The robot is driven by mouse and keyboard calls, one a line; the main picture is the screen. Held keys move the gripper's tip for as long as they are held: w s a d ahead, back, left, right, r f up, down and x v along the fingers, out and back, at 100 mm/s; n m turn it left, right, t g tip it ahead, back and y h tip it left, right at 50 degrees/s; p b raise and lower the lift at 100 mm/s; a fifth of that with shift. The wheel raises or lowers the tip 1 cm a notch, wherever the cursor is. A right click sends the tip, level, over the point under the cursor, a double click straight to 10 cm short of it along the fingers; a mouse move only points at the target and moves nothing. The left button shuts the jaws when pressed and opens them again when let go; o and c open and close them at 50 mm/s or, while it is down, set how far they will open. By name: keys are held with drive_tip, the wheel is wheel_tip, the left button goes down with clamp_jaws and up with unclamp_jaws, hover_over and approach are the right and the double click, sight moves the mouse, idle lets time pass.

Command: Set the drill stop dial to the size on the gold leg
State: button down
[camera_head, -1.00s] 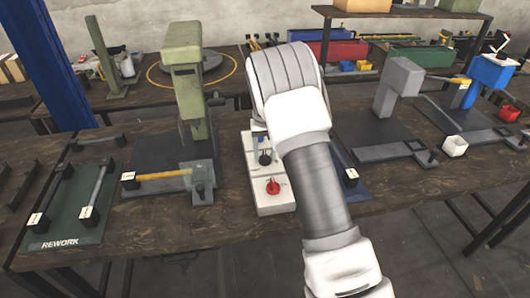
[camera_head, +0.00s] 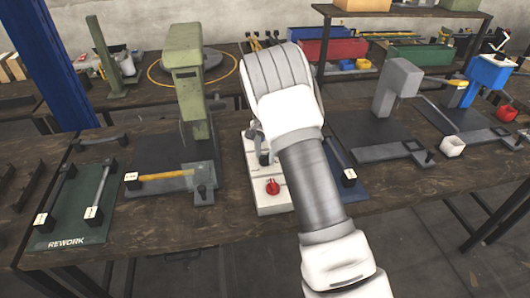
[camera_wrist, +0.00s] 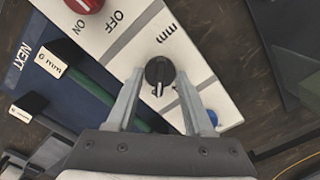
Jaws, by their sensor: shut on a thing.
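The drill stop dial (camera_wrist: 158,72) is a black round knob with a white pointer line on a white panel (camera_wrist: 215,95) marked "mm". In the wrist view my gripper (camera_wrist: 159,78) has a finger on each side of the dial and is shut on it. The pointer points toward the bottom of that view. In the head view my gripper (camera_head: 263,152) is over the panel and largely hides the dial. A gold leg (camera_head: 165,175) lies in the fixture of the green press (camera_head: 188,85). Its white tag (camera_head: 131,180) is too small to read.
A red OFF/ON knob (camera_head: 272,187) is on the same panel. A dark blue NEXT mat (camera_wrist: 25,65) beside it holds legs, one green with a "6 mm" tag (camera_wrist: 49,62). A green REWORK mat (camera_head: 75,235) is at left. A grey press (camera_head: 398,85) is at right.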

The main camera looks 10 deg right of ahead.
drive_tip(key=shift+m, duration=0.4)
drive_tip(key=shift+c, duration=1.4)
unclamp_jaws()
drive_tip(key=shift+r, duration=0.1)
wheel_tip(320, 180, up, 17)
drive_tip(key=p, duration=0.1)
drive_tip(key=shift+r, duration=0.15)
